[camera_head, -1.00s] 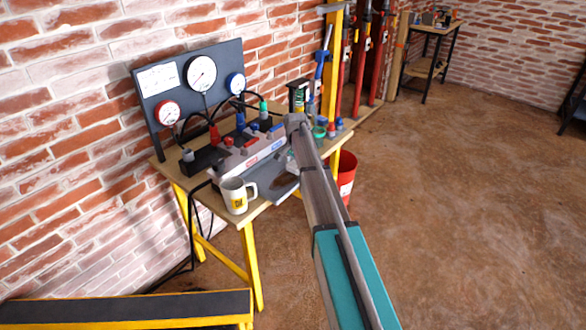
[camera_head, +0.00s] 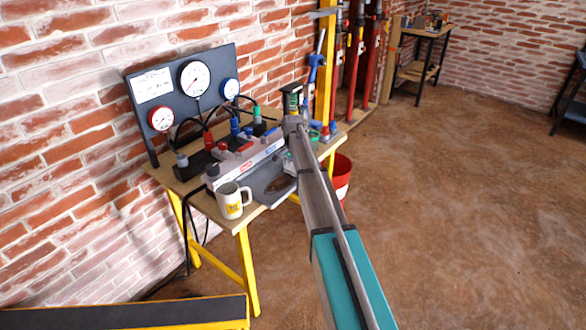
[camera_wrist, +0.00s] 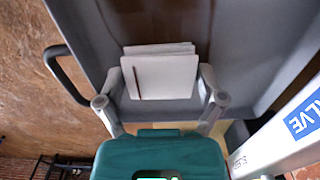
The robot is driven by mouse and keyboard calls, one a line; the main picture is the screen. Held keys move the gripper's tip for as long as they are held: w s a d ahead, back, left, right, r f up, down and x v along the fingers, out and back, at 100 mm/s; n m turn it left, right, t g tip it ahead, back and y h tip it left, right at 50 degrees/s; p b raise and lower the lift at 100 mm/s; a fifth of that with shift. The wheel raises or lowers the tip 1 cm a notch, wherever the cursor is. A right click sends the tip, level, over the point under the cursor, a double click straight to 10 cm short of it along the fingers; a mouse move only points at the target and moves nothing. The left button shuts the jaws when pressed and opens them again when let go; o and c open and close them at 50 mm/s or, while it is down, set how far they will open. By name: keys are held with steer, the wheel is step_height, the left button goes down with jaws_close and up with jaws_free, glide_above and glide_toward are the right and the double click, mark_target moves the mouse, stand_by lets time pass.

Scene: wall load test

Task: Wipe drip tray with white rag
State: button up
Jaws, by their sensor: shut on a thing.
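My gripper (camera_wrist: 163,82) is shut on the white rag (camera_wrist: 165,62), a folded flat pad held between its two fingers in the wrist view. A thin dark mark shows on the rag's left part. The grey drip tray (camera_wrist: 230,30) spreads beneath and around the rag; whether they touch I cannot tell. A dark handle sticks out at its left side. In the head view the tray (camera_head: 262,183) lies in front of the grey manifold on the bench, with a brown patch on its floor.
A white mug (camera_head: 232,200) stands on the bench (camera_head: 203,203) just left of the tray. The manifold (camera_head: 240,163) and gauge panel (camera_head: 185,90) stand behind. A red bucket (camera_head: 341,175) is on the floor to the right. The floor at right is open.

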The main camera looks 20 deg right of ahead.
mark_target(273, 188)
steer(key=shift+s+a, duration=0.1)
steer(key=shift+s+a, duration=0.55)
steer(key=shift+a, duration=0.25)
steer(key=shift+s+a, duration=0.5)
steer(key=shift+a, duration=0.25)
steer(key=shift+s+a+f, duration=0.1)
steer(key=shift+s+a, duration=0.55)
steer(key=shift+a, duration=0.2)
steer(key=shift+s+a, duration=0.6)
steer(key=shift+a, duration=0.2)
steer(key=shift+s+a, duration=0.55)
steer(key=shift+a, duration=0.25)
steer(key=shift+s+a, duration=0.55)
steer(key=shift+a, duration=0.25)
steer(key=shift+w, duration=0.1)
